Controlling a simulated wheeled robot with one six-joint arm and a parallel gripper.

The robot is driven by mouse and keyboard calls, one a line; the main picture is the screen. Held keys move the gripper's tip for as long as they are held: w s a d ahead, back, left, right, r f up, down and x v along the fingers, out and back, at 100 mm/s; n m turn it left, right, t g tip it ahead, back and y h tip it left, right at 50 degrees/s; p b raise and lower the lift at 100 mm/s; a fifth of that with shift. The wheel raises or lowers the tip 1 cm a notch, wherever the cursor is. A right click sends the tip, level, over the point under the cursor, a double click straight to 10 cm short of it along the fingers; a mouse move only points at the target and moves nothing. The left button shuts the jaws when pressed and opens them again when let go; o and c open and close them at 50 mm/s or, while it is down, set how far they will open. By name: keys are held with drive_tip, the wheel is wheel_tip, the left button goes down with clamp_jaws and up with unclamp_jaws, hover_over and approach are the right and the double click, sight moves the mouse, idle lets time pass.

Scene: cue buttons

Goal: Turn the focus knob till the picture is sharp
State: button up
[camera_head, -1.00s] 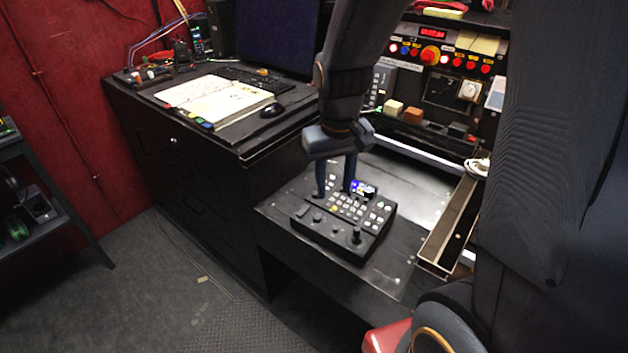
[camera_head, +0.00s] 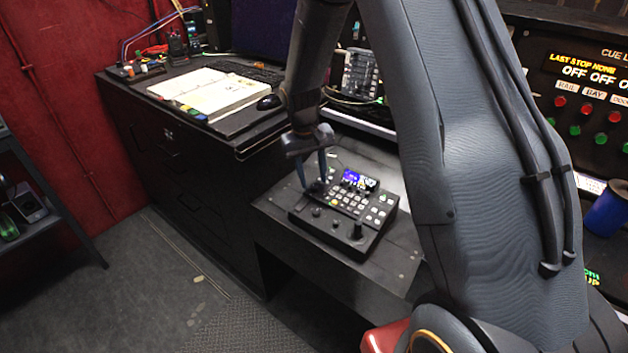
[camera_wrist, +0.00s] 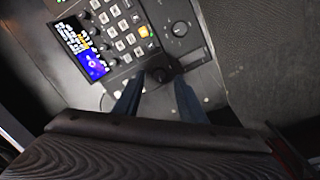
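A black control box (camera_head: 330,229) with rows of small buttons, knobs and a short joystick (camera_head: 356,230) sits on the desk in the head view. Its small blue screen (camera_head: 360,180) is lit; in the wrist view the screen (camera_wrist: 82,48) shows white and yellow marks, too small to judge for sharpness. My gripper (camera_head: 314,185) points down at the box's left back corner. In the wrist view my gripper (camera_wrist: 159,83) has its two fingers apart, one on each side of a dark round knob (camera_wrist: 158,72). I cannot tell whether they touch it. No knob label is readable.
A cue panel (camera_head: 590,85) with red and green buttons stands at the right, with a blue cup (camera_head: 606,208) below it. An open binder (camera_head: 215,90) and a mouse (camera_head: 268,102) lie on the desk behind. The desk strip right of the box is partly hidden by my arm.

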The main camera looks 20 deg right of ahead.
sight(310, 192)
drive_tip(key=shift+d+f, duration=0.15)
drive_tip(key=shift+f, duration=1)
clamp_jaws()
drive_tip(key=shift+n+p, duration=0.45)
drive_tip(key=shift+n, duration=1.05)
unclamp_jaws()
wheel_tip(310, 192, up, 8)
drive_tip(key=a+b, duration=0.1)
drive_tip(key=shift+f, duration=0.1)
